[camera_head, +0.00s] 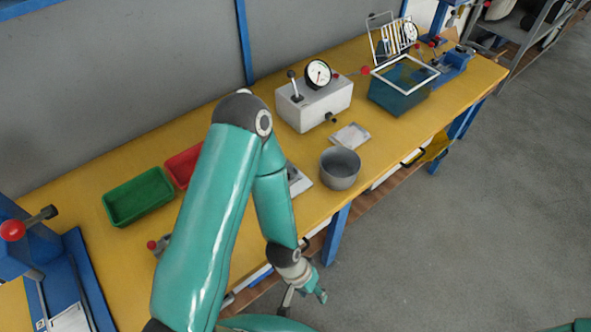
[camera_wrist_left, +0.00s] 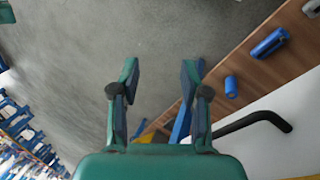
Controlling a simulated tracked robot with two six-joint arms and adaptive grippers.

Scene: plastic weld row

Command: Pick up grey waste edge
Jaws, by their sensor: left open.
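I cannot make out a grey waste edge in either view. My left gripper (camera_head: 312,293) hangs in front of the yellow workbench (camera_head: 75,205), past its front edge and low. In the left wrist view the left gripper (camera_wrist_left: 161,72) is open, with two teal fingers apart and nothing between them but grey floor behind. My right gripper is not in view. My left arm hides part of the bench around the red tray (camera_head: 183,163) and a pale plate (camera_head: 301,182).
A grey pot (camera_head: 340,170) stands near the bench's front edge. A green tray (camera_head: 138,196), a white gauge box (camera_head: 315,105) and a blue bin (camera_head: 398,98) stand on the bench.

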